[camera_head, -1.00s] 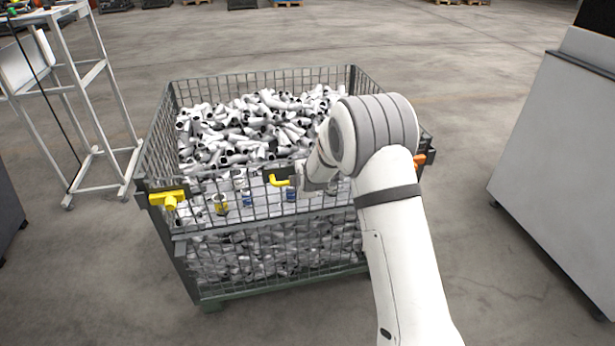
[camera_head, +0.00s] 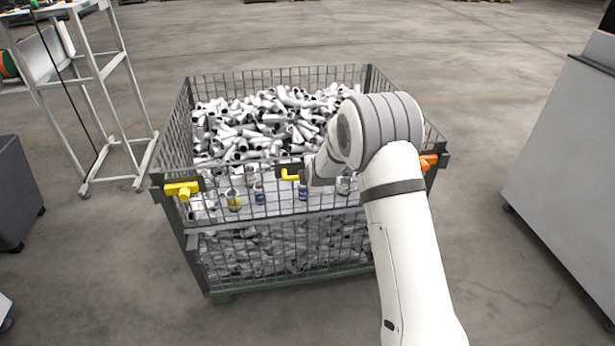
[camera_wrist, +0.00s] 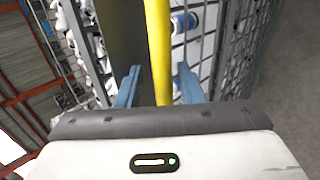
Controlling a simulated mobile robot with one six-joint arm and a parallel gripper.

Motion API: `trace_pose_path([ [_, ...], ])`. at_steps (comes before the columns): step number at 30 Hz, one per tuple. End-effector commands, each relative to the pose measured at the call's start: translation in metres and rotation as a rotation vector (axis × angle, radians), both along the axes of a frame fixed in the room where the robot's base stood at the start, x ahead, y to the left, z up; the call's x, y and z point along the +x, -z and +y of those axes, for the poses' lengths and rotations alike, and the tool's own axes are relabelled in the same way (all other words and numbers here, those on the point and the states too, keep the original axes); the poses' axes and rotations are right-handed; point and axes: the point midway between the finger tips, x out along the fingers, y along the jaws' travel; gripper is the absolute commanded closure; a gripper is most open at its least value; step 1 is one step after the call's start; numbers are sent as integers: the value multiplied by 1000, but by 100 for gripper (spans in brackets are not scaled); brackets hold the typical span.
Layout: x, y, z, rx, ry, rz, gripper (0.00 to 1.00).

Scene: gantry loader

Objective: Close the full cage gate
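The wire-mesh cage (camera_head: 275,270) stands in front of me, full of white pipe fittings (camera_head: 265,125). Its upper front gate (camera_head: 265,207) looks roughly upright; whether it is fully flush I cannot tell. A yellow handle (camera_head: 290,177) sits at the middle of the gate's top rail. A yellow latch (camera_head: 182,189) is at the left front corner and an orange latch (camera_head: 428,162) at the right. My gripper is at the handle, mostly hidden by my arm. In the wrist view, its blue fingers (camera_wrist: 158,84) stand apart on both sides of the yellow handle bar (camera_wrist: 158,40), with visible gaps.
A white metal frame (camera_head: 100,95) stands left of the cage. A dark grey box (camera_head: 15,190) is at the left edge. A large grey cabinet (camera_head: 565,140) stands at the right. The concrete floor is clear between these and the cage.

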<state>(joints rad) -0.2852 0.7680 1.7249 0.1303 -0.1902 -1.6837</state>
Motion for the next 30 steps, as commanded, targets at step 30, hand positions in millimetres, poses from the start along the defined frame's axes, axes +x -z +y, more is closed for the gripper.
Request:
trace_pose_path([
  [30,-59,-52,-17,0,3,2,66],
])
